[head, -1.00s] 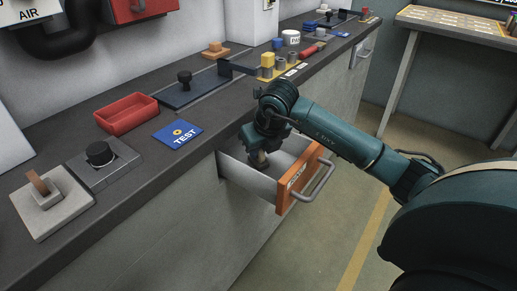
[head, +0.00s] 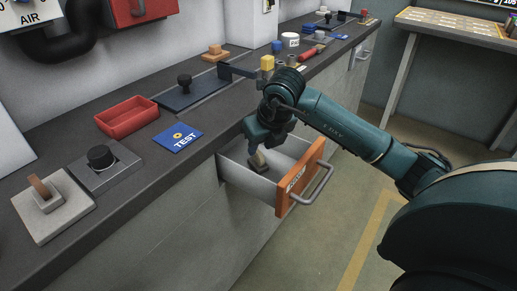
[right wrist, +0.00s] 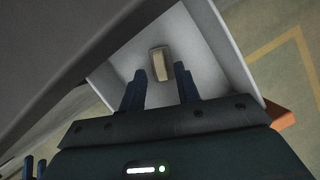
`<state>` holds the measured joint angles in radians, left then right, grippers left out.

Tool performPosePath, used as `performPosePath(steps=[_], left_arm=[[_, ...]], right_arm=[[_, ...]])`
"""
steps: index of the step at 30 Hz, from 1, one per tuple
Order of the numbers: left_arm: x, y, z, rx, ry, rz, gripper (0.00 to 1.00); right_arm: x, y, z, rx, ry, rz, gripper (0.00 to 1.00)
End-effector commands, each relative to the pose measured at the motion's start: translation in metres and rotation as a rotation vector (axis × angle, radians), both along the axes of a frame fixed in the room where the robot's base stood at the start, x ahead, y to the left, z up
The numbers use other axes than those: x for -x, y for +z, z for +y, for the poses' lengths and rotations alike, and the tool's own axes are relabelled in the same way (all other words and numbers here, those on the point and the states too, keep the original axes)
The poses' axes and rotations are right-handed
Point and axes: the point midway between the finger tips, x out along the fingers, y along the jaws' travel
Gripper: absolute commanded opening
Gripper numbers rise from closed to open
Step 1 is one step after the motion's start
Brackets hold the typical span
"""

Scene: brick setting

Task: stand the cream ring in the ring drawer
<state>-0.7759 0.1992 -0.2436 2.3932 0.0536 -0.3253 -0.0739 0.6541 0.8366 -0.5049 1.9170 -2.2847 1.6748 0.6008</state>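The cream ring (head: 257,160) is inside the open ring drawer (head: 248,182), which has an orange front with a grey handle. In the right wrist view the ring (right wrist: 160,63) shows edge-on as a short narrow band on the drawer's pale floor, seemingly standing on its rim. My right gripper (head: 264,143) is just above the ring, pointing down into the drawer. In the right wrist view its two dark fingers (right wrist: 163,86) are apart with nothing between their tips, and the ring lies beyond them. My left gripper is out of view.
The dark bench top above the drawer holds a blue TEST card (head: 178,137), a red tray (head: 127,117) and a grey block with a black knob (head: 103,163). Yellow and grey pieces (head: 267,63) stand behind my arm. Open floor lies right of the drawer.

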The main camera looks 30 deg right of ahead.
Motion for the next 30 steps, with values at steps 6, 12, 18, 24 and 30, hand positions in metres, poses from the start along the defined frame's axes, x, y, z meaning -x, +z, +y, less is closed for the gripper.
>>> performPosePath(steps=[6, 12, 18, 24, 30], left_arm=[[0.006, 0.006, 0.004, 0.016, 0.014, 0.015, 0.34], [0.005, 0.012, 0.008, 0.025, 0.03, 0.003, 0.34], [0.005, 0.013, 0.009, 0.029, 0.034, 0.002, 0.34], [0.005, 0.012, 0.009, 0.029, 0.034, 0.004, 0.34], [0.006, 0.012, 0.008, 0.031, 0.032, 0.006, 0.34]], right_arm=[[0.018, 0.047, 0.0, 0.001, 0.001, -0.005, 0.32], [0.028, 0.07, 0.0, 0.0, 0.001, -0.001, 0.32], [0.031, 0.075, 0.0, -0.001, 0.001, 0.001, 0.32], [0.049, 0.042, 0.058, -0.192, 0.172, 0.061, 0.32], [0.138, 0.028, 0.21, -0.956, 0.466, 0.182, 0.32]])
